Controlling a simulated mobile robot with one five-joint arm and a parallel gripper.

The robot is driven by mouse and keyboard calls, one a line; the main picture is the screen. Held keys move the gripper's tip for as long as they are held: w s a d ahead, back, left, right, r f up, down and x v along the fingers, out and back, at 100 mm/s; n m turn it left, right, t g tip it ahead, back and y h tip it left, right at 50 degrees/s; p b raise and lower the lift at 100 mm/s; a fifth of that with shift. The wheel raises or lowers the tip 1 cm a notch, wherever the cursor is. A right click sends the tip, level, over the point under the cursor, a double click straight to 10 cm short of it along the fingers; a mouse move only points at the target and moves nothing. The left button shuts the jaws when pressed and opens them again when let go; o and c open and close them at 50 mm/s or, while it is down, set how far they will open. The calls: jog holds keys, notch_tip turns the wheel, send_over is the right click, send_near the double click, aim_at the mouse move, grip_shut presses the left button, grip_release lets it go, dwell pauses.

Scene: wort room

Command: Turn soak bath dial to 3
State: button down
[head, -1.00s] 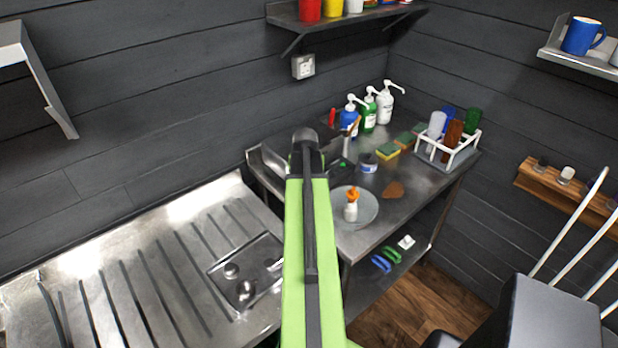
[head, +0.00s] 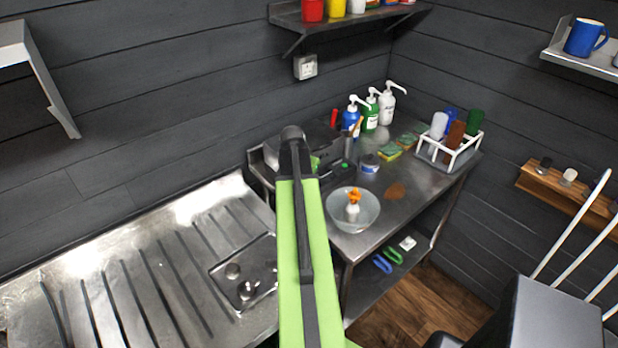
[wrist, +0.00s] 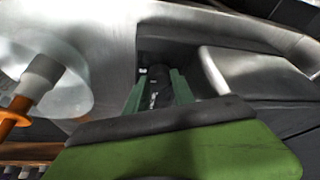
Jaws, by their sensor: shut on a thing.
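The soak bath (head: 256,165) is a metal tub on the counter, largely hidden behind my arm in the head view. A dark control box (head: 326,158) with a small green light sits at its right side. In the wrist view my gripper (wrist: 158,88) has its two green fingers closed around a dark piece, the dial (wrist: 160,76), in front of a dark recess. The dial's marks and pointer are too dark and small to read. In the head view a green bit of my gripper (head: 315,163) shows just right of my arm, beside the box.
Sponges (head: 390,152), pump bottles (head: 370,114) and a white rack (head: 424,150) with tumblers are farther right. A metal drainboard (head: 130,270) fills the left.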

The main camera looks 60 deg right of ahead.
jog(key=shift+s, duration=0.2)
jog(key=c, duration=1.1)
grip_release()
jog(key=shift+d+f, duration=0.1)
jog(key=shift+d, duration=0.05)
jog(key=shift+w, duration=0.1)
jog(key=shift+a+r+p, duration=0.25)
jog(key=shift+r+p, duration=0.3)
jog(key=p+v, duration=0.6)
jog(key=v, duration=0.1)
